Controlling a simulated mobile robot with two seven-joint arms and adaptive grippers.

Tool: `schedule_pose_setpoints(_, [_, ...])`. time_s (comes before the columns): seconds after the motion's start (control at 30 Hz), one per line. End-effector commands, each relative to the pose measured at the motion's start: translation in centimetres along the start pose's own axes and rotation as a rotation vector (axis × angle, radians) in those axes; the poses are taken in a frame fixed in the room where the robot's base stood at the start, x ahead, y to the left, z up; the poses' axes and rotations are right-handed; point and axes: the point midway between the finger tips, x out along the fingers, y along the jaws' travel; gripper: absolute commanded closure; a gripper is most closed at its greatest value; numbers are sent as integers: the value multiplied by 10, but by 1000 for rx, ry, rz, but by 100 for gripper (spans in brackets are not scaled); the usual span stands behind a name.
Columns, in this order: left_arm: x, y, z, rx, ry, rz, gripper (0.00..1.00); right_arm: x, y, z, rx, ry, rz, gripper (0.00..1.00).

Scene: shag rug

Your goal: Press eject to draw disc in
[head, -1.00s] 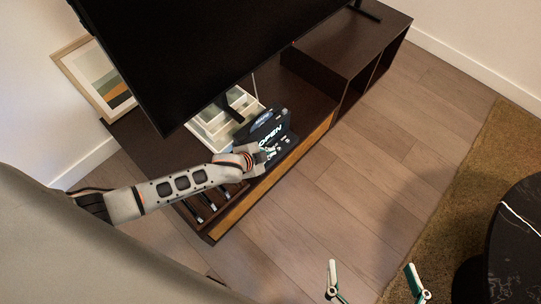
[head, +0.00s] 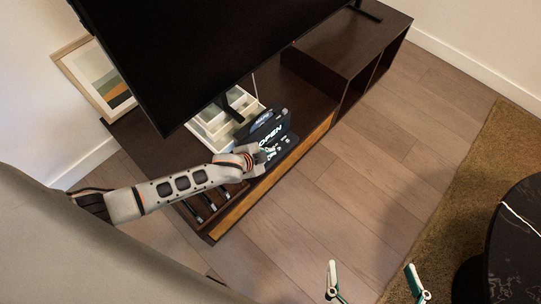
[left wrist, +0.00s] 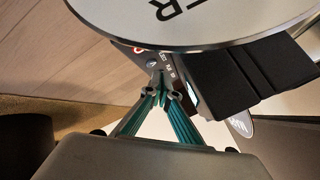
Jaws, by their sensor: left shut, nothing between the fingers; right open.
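The dark disc player (head: 277,122) stands on the TV bench, its lit display reading "OPEN". It also shows in the left wrist view, with its small marked buttons (left wrist: 168,66). A large pale disc (left wrist: 205,20) with dark letters fills the top of the left wrist view; I cannot tell how it is seated. My left gripper (head: 264,152) is at the front of the player. In the left wrist view its fingertips (left wrist: 161,72) are together and empty, by the row of buttons; contact is unclear. My right gripper (head: 371,268) is open and empty at the bottom, far from the player.
A large dark TV (head: 200,50) overhangs the bench (head: 325,75). A white compartment tray (head: 213,128) is behind the player, and a framed picture (head: 95,80) leans at the left. A dark round table (head: 520,240) stands at right on a brown rug (head: 480,170). The wooden floor between is clear.

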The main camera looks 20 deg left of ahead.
Motion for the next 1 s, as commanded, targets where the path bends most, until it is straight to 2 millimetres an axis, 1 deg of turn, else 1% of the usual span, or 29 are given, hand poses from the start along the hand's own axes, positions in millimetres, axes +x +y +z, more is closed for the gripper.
schedule_pose_setpoints(0.23, [6, 5, 4, -1, 0, 1, 100, 0, 0, 5, 3, -8, -1, 0])
schedule_pose_setpoints(1.0, [8, 7, 6, -1, -1, 1, 100, 0, -1, 8, 5, -13, -2, 0])
